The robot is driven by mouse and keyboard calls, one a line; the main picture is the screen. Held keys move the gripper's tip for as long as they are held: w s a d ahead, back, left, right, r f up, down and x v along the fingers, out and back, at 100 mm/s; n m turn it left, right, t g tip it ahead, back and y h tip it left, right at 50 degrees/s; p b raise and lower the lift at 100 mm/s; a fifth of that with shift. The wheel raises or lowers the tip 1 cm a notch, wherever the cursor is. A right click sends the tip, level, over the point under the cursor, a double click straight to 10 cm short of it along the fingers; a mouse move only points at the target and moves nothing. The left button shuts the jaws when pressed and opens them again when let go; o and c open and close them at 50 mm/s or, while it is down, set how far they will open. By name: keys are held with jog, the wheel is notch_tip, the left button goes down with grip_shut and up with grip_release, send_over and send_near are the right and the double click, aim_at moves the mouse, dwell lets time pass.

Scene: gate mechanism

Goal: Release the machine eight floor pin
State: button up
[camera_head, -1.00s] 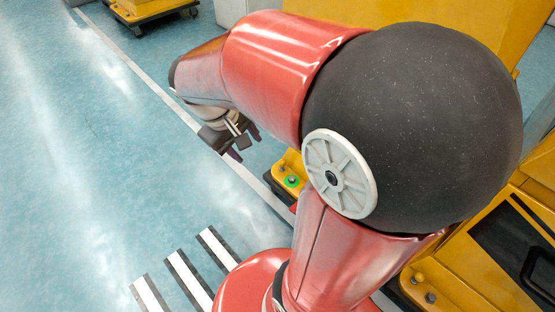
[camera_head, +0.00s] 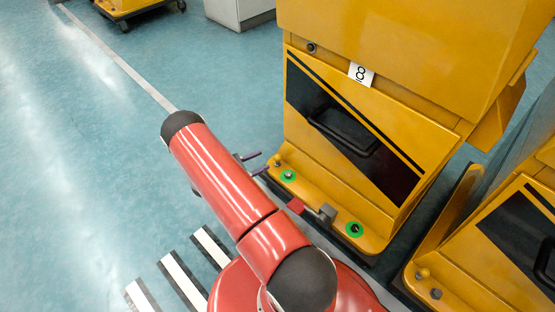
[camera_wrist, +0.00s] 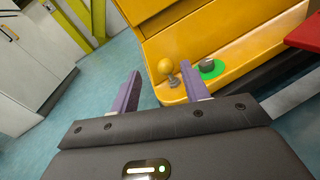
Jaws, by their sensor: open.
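The yellow machine (camera_head: 370,60) bears a white label with an 8. I cannot tell which part is the floor pin.
A second yellow machine (camera_head: 500,230) stands close at the right. A grey cabinet (camera_head: 238,12) and a yellow wheeled cart (camera_head: 125,8) are at the back. Blue floor (camera_head: 80,170) on the left is open, with white stripes painted near my base.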

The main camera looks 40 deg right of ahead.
aim_at(278, 158)
jog(key=shift+n+t, duration=0.4)
jog(key=shift+n, duration=0.1)
jog(key=d+f, duration=0.1)
jog(key=d, duration=0.1)
jog(key=s+d+f, duration=0.1)
jog(key=d, duration=0.2)
jog(key=d+f, duration=0.1)
jog(key=d, duration=0.2)
jog(key=shift+s, duration=0.15)
jog(key=shift+c, duration=0.4)
jog(key=shift+r, duration=0.1)
grip_shut()
